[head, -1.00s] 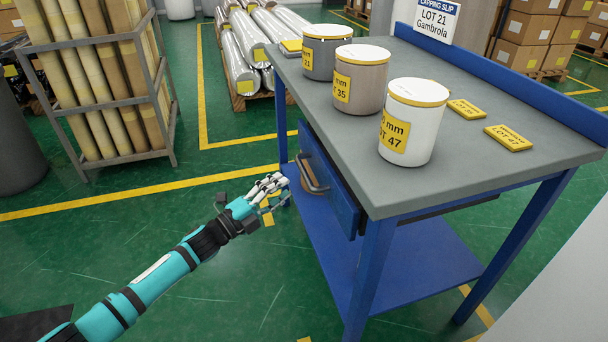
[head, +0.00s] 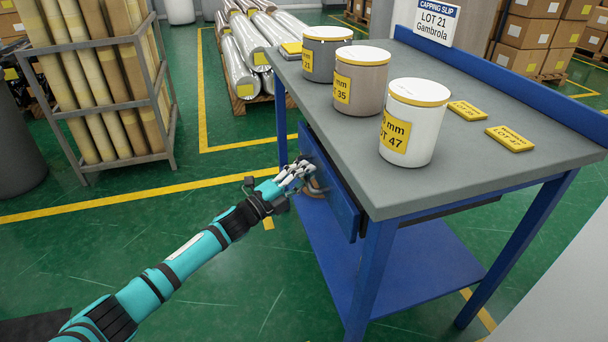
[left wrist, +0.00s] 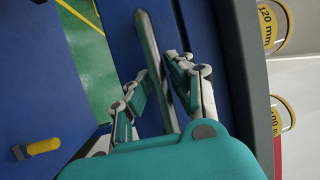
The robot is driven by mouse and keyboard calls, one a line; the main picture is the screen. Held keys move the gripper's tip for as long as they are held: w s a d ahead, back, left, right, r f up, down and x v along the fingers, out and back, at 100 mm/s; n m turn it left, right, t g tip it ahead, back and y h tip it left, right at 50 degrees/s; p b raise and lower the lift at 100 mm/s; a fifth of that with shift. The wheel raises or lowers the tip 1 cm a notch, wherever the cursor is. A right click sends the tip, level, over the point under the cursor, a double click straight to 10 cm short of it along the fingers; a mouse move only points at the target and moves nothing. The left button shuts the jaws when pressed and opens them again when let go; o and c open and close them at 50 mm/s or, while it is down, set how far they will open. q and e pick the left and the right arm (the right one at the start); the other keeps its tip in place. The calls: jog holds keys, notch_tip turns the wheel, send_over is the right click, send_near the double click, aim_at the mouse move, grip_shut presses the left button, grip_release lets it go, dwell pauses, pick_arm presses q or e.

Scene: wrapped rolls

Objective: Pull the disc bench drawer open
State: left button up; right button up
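The bench (head: 440,150) has a grey top and a blue frame. Its blue drawer front (head: 335,185) is on the side facing my left arm, and I cannot tell whether it is fully shut. The grey bar handle (left wrist: 153,55) runs lengthwise in the left wrist view. My left gripper (head: 310,178) is at the handle in the head view. In the left wrist view my left gripper (left wrist: 160,82) has its fingers apart, one on each side of the bar. I cannot tell whether they touch it. My right gripper is out of view.
Several lidded tubs, including a white one (head: 412,125), stand on the bench top. A blue lower shelf (head: 430,255) lies below the drawer. A rack of tall rolls (head: 105,90) and wrapped silver rolls (head: 240,60) stand beyond. The green floor beside my left arm is clear.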

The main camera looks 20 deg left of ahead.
pick_arm(q)
grip_shut()
jog(key=shift+s+a, duration=0.1)
jog(key=shift+a, duration=0.05)
jog(key=s+a+p, duration=0.1)
jog(key=s+a, duration=0.6)
jog(key=a, duration=0.3)
jog(key=s+a+p, duration=0.1)
jog(key=s+a, duration=0.5)
jog(key=a, duration=0.4)
jog(key=shift+s+f, duration=0.15)
jog(key=shift+s, duration=0.25)
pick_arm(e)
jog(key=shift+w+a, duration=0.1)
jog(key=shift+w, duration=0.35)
